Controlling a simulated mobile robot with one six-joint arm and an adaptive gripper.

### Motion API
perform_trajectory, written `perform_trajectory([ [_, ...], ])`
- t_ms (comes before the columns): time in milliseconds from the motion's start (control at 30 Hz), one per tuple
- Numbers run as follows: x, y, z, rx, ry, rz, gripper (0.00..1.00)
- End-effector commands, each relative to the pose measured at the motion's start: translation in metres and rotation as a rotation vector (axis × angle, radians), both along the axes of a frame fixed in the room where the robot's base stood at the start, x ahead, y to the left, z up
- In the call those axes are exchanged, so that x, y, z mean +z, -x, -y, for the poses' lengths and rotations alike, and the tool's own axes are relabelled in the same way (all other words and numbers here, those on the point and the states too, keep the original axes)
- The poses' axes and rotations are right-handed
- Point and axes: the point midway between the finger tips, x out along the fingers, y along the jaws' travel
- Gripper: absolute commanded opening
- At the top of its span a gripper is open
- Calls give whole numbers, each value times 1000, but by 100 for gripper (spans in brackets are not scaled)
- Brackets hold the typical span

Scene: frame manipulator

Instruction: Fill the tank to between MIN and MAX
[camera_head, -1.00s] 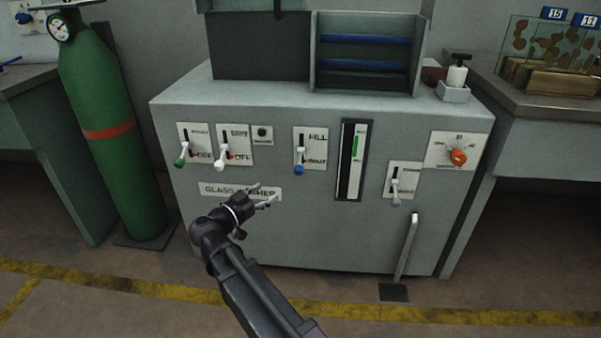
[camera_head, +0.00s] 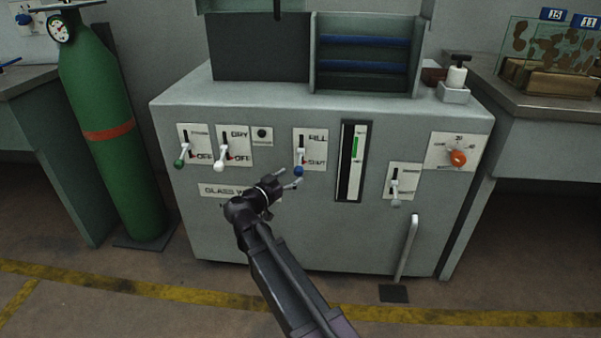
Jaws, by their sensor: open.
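The glass washer (camera_head: 330,235) is a grey cabinet facing me. Its FILL/SHUT lever (camera_head: 299,158) has a blue knob, which hangs down at the SHUT end of its plate. To its right is the level gauge (camera_head: 350,175), a tall black-framed strip with a green band near the top; I cannot make out the liquid level in it. My gripper (camera_head: 288,179) is open and empty, just below and left of the blue knob. I cannot tell whether a fingertip touches the knob. My gripper hides part of the washer's name label (camera_head: 211,191).
A green-knobbed lever (camera_head: 180,160) and a white-knobbed DRY/OFF lever (camera_head: 221,158) are to the left. Another white lever (camera_head: 395,192) and an orange dial (camera_head: 457,157) are to the right. A foot pedal (camera_head: 394,292) is at the lower right. A green cylinder (camera_head: 113,130) stands left.

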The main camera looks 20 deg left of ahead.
Motion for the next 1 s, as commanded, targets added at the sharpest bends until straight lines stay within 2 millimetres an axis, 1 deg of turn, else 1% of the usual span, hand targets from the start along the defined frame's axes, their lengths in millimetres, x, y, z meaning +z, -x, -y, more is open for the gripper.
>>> perform_trajectory([
  [33, 0, -8, 2, -2, 0, 0, 78],
  [100, 0, -16, 6, -2, 0, 0, 78],
  [300, 0, -31, 12, -2, 0, 0, 78],
  [467, 0, -35, 14, 0, 0, 0, 78],
  [733, 0, -35, 14, 0, 0, 0, 78],
  [767, 0, -35, 14, 0, 0, 0, 69],
  [800, 0, -35, 14, -1, 0, 0, 57],
  [867, 0, -35, 14, -1, 0, 0, 40],
  [900, 0, -35, 14, -1, 0, 0, 28],
  [1000, 0, -35, 14, -1, 0, 0, 0],
])
